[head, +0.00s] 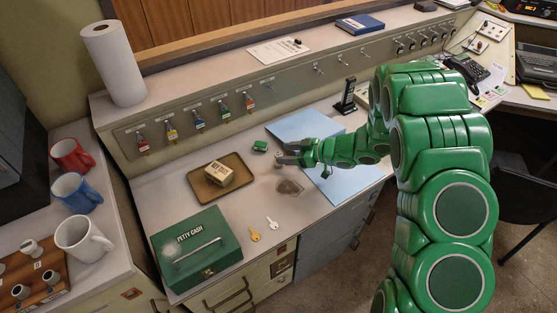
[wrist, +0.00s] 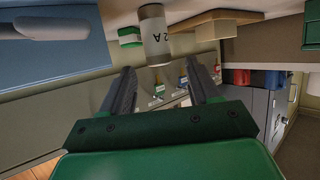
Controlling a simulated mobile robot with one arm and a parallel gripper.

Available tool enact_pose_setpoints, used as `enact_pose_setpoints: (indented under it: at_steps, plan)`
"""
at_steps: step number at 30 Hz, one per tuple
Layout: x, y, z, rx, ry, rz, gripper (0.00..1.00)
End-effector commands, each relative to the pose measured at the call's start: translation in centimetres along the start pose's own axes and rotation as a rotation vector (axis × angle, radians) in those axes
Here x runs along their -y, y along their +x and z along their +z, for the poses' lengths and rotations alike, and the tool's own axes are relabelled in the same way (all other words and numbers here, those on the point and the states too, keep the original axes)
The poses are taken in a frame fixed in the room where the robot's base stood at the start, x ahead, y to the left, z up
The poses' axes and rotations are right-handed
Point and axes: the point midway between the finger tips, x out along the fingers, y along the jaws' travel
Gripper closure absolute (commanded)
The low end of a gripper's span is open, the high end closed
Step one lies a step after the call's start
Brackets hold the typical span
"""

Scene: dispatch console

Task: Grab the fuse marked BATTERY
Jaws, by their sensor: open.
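A grey-white cylinder (wrist: 155,40) with a darker end stands on the counter in the wrist view. It looks like a fuse; its label reads "2 A" and I cannot see the word BATTERY. My gripper (head: 279,154) is low over the counter in the head view, left of the blue mat. In the wrist view my gripper (wrist: 161,67) is open and empty, with the cylinder just beyond and roughly between its fingertips. In the head view I cannot clearly separate the cylinder from the fingers.
A small green object (head: 260,146) lies beside the gripper. A brown tray (head: 243,191) with a box, a green petty cash box (head: 196,248) and two keys (head: 256,236) are nearer left. A blue mat (head: 342,180) lies under my arm. Tagged keys hang on the panel (head: 176,151) behind.

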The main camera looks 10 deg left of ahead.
Motion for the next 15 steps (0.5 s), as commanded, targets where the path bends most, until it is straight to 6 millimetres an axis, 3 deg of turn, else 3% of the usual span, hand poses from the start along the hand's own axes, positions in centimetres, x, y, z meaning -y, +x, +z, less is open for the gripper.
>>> enact_pose_setpoints:
  at_steps: [7,15]
  plan:
    - [0.1,2.9,0.4,-0.004,-0.001,-0.002,0.39]
    - [0.0,3.9,0.4,-0.001,0.000,0.001,0.39]
